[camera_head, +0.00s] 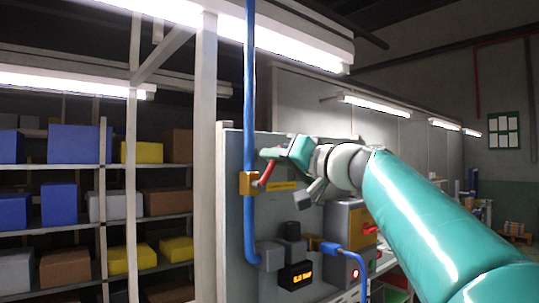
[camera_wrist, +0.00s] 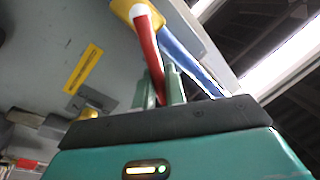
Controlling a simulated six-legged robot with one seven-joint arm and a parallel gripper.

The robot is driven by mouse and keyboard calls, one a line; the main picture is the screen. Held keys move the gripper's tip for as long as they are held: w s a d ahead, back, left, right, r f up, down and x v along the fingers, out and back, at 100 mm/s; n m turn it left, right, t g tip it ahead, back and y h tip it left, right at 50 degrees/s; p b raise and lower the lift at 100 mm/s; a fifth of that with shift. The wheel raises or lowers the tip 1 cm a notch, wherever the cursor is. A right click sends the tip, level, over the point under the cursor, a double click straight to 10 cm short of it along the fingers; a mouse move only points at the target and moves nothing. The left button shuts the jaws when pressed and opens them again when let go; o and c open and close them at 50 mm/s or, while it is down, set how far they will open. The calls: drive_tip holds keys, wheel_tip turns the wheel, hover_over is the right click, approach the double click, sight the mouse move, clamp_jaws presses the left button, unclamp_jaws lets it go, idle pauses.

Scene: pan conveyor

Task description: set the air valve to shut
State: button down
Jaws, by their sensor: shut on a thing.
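The air valve is a yellow body (camera_head: 250,183) on a vertical blue pipe (camera_head: 250,100), with a red lever (camera_head: 266,175). The lever slants up and right from the body, at an angle to the pipe, neither along it nor square across it. My gripper (camera_head: 268,155) is at the lever's upper end. In the wrist view the red lever (camera_wrist: 151,52) runs from the yellow body (camera_wrist: 128,10) down between my two green fingers (camera_wrist: 160,92), which are shut on it. The lever's tip is hidden behind my gripper's dark edge.
The pipe runs in front of a grey panel (camera_head: 235,215) with a yellow label (camera_head: 281,186). Below right are dark boxes, a lit display (camera_head: 296,275) and a yellow-fronted box with a red knob (camera_head: 370,229). Shelves with bins stand at left, apart from my arm.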

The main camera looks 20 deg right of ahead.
wheel_tip(320, 180, down, 6)
drive_tip(key=w+d+m+t+h, duration=0.1)
drive_tip(key=d+m+t+h, duration=0.1)
drive_tip(key=m, duration=1.1)
drive_tip(key=shift+d+r+m+t+h, duration=0.2)
drive_tip(key=shift+d+m+t+h, duration=0.1)
drive_tip(key=shift+d, duration=0.1)
drive_tip(key=shift+w, duration=0.1)
drive_tip(key=c, duration=1.5)
unclamp_jaws()
drive_tip(key=shift+c, duration=0.2)
drive_tip(key=v, duration=1.3)
drive_tip(key=shift+s+d, duration=0.2)
drive_tip(key=shift+s, duration=0.15)
drive_tip(key=shift+f, duration=0.1)
